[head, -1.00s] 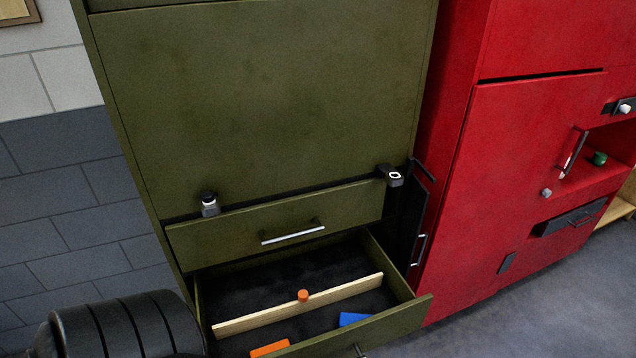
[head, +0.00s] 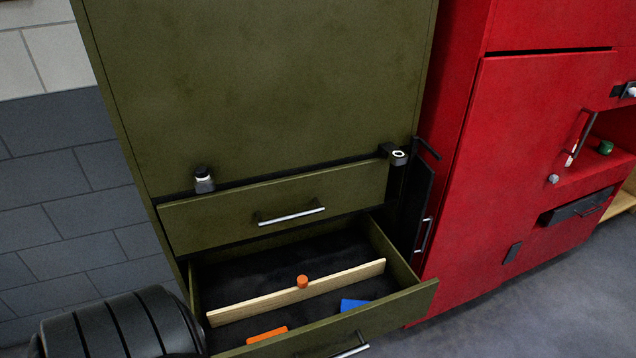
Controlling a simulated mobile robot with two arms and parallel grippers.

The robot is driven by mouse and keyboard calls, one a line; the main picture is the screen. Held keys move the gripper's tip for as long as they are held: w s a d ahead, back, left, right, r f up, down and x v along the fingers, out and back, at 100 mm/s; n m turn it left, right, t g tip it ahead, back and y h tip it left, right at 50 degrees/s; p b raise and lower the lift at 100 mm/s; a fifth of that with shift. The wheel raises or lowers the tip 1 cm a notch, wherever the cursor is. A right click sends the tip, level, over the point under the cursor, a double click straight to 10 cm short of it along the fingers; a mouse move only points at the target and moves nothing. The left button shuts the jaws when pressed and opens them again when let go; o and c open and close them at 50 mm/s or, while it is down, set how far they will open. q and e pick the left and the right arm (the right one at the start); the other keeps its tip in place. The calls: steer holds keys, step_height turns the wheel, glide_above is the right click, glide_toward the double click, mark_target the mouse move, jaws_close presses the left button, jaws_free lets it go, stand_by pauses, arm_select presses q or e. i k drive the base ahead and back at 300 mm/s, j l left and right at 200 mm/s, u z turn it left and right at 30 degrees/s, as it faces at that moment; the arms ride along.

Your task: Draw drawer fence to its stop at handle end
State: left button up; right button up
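The lower drawer (head: 425,292) of the olive cabinet stands pulled open. Inside it a pale wooden fence (head: 345,281) runs across the drawer's width, with an orange knob (head: 302,281) at its middle. Dark floor shows on both sides of the fence, and it stands apart from the drawer front. An orange piece (head: 267,334) and a blue piece (head: 353,305) lie between the fence and the front. The drawer's metal handle (head: 350,352) shows at the bottom edge. Neither gripper is in view.
The drawer above, with a metal handle (head: 291,216), is shut. Two small fittings (head: 204,180) (head: 398,158) sit along the ledge over it. A red cabinet (head: 540,130) stands close on the right. A black ribbed cylinder (head: 120,325) is at the lower left, near the drawer.

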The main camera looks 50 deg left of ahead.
mark_target(304, 289)
steer(key=i+j+u, duration=0.1)
steer(key=j+u, duration=0.15)
steer(key=u, duration=0.15)
steer(key=i+j+u, duration=0.2)
steer(key=u, duration=0.25)
steer(key=i+j+u, duration=0.15)
steer(key=u, duration=0.25)
steer(key=l+u, duration=0.45)
steer(key=k+l+u, duration=0.2)
steer(key=l+u, duration=0.25)
